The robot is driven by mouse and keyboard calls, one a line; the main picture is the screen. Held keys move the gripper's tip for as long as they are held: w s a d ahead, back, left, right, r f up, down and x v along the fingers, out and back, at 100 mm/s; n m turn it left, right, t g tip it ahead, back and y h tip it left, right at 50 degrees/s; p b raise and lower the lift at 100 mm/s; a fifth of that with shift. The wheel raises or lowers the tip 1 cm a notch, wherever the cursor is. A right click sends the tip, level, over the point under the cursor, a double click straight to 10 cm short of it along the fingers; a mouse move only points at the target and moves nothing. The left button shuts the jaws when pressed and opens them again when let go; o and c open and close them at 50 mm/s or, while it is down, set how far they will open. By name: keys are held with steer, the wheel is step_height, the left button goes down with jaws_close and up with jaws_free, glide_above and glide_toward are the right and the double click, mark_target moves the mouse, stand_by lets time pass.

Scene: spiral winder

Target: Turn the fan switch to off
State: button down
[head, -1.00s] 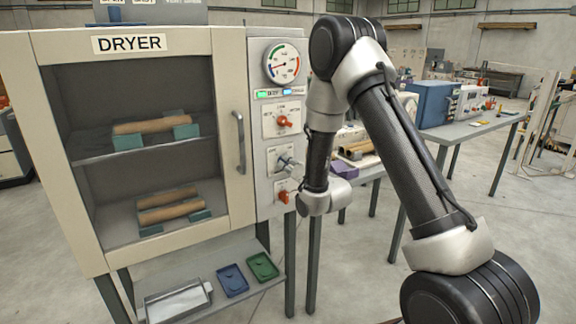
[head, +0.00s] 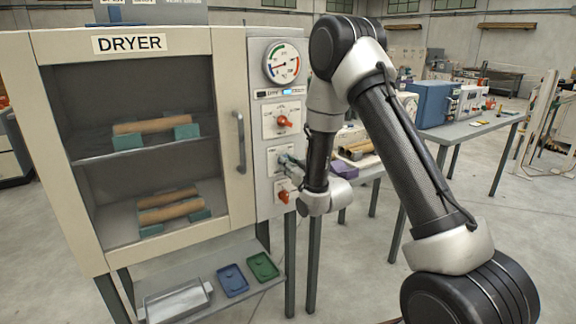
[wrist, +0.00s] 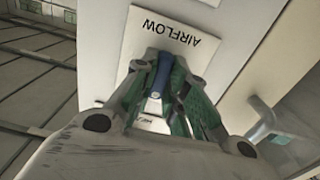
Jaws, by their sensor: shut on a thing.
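The fan switch (wrist: 162,76) is a small blue handle on a white plate marked AIRFLOW (wrist: 172,33), upside down in the wrist view. My gripper (wrist: 163,92) is shut on this handle, with a green-lined finger on each side. In the head view my gripper (head: 286,160) is at the middle control of the dryer's side panel (head: 263,194), where it hides the switch. The switch's lower markings are mostly covered in the wrist view.
The panel also has a gauge (head: 282,63), an upper red knob (head: 283,122) and a lower red knob (head: 284,196) close below my gripper. The dryer door handle (head: 240,142) stands to the left. Trays (head: 232,280) lie on the shelf below.

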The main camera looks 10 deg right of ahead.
steer(key=shift+n, duration=3.7)
steer(key=c, duration=1.4)
jaws_free()
steer(key=shift+c, duration=0.2)
steer(key=v, duration=0.7)
steer(key=shift+s, duration=0.25)
